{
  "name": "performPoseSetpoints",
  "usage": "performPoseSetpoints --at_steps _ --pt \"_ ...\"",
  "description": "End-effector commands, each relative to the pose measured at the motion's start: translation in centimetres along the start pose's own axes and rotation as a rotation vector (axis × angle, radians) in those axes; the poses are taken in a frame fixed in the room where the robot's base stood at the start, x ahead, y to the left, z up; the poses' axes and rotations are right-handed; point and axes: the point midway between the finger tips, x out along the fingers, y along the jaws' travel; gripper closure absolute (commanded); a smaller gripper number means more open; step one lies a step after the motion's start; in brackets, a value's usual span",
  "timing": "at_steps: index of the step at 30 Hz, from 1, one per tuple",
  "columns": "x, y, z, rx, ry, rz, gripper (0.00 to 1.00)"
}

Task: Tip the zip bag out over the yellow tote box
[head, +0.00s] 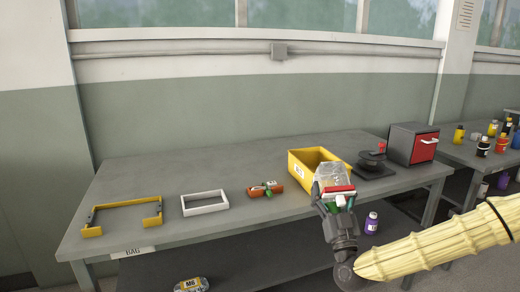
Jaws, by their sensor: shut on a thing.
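The yellow tote box (301,172) stands on the grey workbench, right of its middle, open at the top, with a white label on its front. My gripper (336,197) is in front of the tote's right front part and is shut on the clear zip bag (332,175). The bag shows a red and white band near the fingers and overlaps the tote's near right side in the picture. I cannot tell whether the bag is above the opening or only in front of it. Its contents are not clear.
On the workbench (160,180) lie a yellow frame (122,206), a white frame (205,191) and an orange-red tool (265,189). Right of the tote are a black device (372,167) and a red-fronted cabinet (425,147). A purple bottle (371,223) stands lower down.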

Motion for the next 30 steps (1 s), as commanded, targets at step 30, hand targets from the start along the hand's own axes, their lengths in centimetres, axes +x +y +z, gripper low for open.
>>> performPoseSetpoints --at_steps 30 --pt "-14.7 -3.9 8.6 0.146 0.000 -0.159 0.53"
